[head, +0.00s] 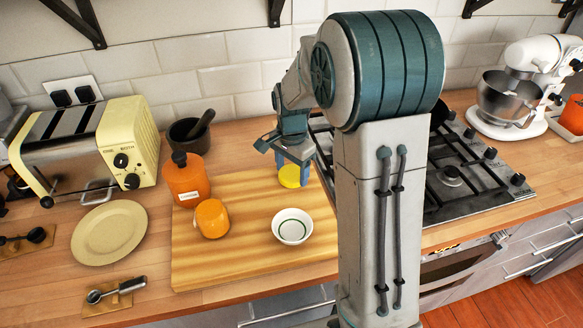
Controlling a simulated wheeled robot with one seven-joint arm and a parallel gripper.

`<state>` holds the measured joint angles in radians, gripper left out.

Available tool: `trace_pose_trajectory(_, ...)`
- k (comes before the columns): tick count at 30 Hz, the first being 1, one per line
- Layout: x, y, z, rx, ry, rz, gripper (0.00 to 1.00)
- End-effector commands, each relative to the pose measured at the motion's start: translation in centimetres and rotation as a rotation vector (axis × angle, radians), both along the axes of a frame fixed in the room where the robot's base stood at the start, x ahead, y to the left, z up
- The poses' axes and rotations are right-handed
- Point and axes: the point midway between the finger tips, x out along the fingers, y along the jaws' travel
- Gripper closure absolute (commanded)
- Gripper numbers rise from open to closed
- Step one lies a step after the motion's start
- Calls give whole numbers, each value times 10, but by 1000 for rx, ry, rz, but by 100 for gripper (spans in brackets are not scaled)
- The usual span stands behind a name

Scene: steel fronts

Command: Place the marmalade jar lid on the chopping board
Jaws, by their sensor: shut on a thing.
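My gripper (290,172) points down over the back right part of the chopping board (240,262). It is shut on a round yellow lid (289,177), which sits between the fingertips at or just above the wood; I cannot tell whether it touches. The wooden board lies on the counter. An orange jar (211,218) without a visible lid mark stands on its left part. A taller orange jar with a dark knob (186,181) stands behind it, near the board's back left corner.
A small white bowl (292,226) stands on the board in front of my gripper. A mortar (188,136) is behind the board, a yellow toaster (90,150) and plate (109,232) are left. The gas hob (455,170) is right. The board's front left is clear.

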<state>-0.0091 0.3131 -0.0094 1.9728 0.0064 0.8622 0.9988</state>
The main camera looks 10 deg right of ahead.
Motion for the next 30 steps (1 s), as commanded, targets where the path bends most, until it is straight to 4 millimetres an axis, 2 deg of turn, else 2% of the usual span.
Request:
trace_pose_trajectory(12, 0, 0, -7, 0, -1, 0, 88)
trace_pose_trajectory(13, 0, 0, -6, 0, -1, 0, 29)
trace_pose_trajectory(15, 0, 0, -6, 0, -1, 0, 13)
trace_pose_trajectory(25, 0, 0, -3, 0, -1, 0, 13)
trace_pose_trajectory(28, 1, 0, 6, 0, -5, 0, 13)
trace_pose_trajectory(30, 2, 0, 18, 0, -7, 0, 13)
